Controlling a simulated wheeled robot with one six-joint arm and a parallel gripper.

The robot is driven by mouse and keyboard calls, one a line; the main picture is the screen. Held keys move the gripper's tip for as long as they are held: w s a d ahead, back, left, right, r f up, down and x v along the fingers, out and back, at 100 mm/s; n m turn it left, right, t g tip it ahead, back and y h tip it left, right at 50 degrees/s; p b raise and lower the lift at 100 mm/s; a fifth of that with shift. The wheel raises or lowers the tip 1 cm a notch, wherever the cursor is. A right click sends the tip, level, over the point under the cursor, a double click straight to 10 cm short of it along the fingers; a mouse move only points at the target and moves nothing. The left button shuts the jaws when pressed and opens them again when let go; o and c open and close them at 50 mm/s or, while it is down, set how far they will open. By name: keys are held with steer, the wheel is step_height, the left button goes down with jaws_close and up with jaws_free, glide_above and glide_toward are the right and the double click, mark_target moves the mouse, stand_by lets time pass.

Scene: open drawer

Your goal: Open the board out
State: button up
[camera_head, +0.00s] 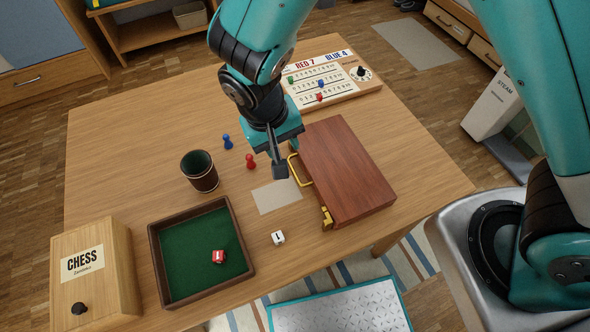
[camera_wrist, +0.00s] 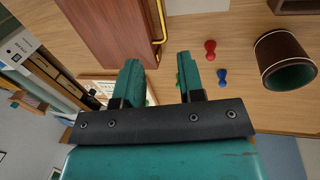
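The board (camera_head: 345,170) is a folded, red-brown wooden case lying shut on the table. A brass handle (camera_head: 304,178) is on its left side, and a brass clasp (camera_head: 327,218) is at its near left corner. My gripper (camera_head: 280,172) is above the table just left of the handle, pointing down. In the wrist view my gripper (camera_wrist: 160,70) has its two fingers apart with nothing between them. There the handle (camera_wrist: 162,25) lies ahead of the fingertips, and the case (camera_wrist: 110,25) is to the left. Part of the handle's far end is hidden by my gripper in the head view.
A score board (camera_head: 330,80) stands behind the case. A pale card (camera_head: 275,197) lies beside the handle.

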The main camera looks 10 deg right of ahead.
mark_target(296, 176)
steer(key=p+x, duration=0.1)
steer(key=x, duration=1.2)
steer(key=shift+f, duration=0.1)
jaws_close()
